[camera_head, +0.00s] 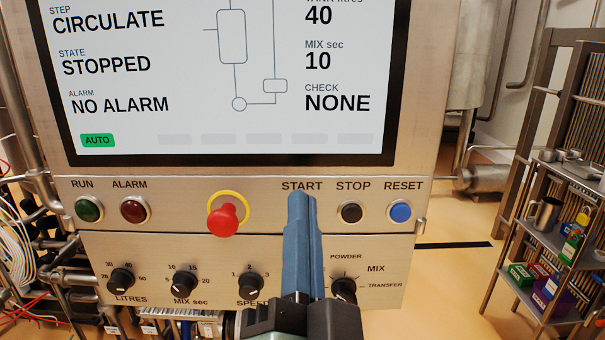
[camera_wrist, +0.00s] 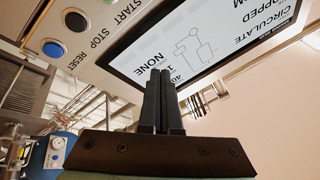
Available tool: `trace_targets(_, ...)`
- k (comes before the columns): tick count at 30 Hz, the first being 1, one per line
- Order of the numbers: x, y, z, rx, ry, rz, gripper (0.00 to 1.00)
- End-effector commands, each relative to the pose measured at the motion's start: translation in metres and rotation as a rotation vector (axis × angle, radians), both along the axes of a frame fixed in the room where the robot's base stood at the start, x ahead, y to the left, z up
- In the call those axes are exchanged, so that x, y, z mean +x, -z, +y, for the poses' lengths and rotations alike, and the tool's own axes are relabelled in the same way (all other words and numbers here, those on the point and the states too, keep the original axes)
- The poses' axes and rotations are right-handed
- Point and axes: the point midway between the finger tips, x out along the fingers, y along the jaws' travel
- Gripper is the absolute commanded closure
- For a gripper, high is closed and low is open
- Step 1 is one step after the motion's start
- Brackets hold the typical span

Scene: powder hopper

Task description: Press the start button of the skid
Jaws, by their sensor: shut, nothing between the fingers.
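The skid's control panel (camera_head: 150,240) faces me in the head view. The START label (camera_head: 302,185) shows above my gripper (camera_head: 301,198), whose blue fingers are closed together with nothing between them. The start button is hidden behind the fingers, so I cannot tell whether they touch it. The screen (camera_head: 220,125) reads CIRCULATE, STOPPED, NO ALARM, CHECK NONE. In the wrist view my fingertips (camera_wrist: 160,75) appear in front of the screen (camera_wrist: 215,45), with the START label (camera_wrist: 128,10) at upper left.
Right of START are the black STOP button (camera_head: 351,212) and blue RESET button (camera_head: 400,212). The red emergency stop (camera_head: 224,220) sticks out to the left. Below is a row of knobs, including the SPEED knob (camera_head: 249,285) and MIX knob (camera_head: 344,289). A shelf rack (camera_head: 535,240) stands at right.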

Motion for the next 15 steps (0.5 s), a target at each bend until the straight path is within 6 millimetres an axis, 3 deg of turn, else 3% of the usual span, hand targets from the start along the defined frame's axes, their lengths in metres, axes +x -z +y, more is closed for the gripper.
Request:
trace_targets(1, 0.0, -0.002, -0.001, 0.102, -0.04, 0.074, 1.0)
trace_targets(9, -0.024, 0.052, -0.001, 0.621, -0.156, 0.326, 1.0)
trace_targets(15, -0.039, 0.072, -0.001, 0.807, -0.169, 0.394, 1.0)
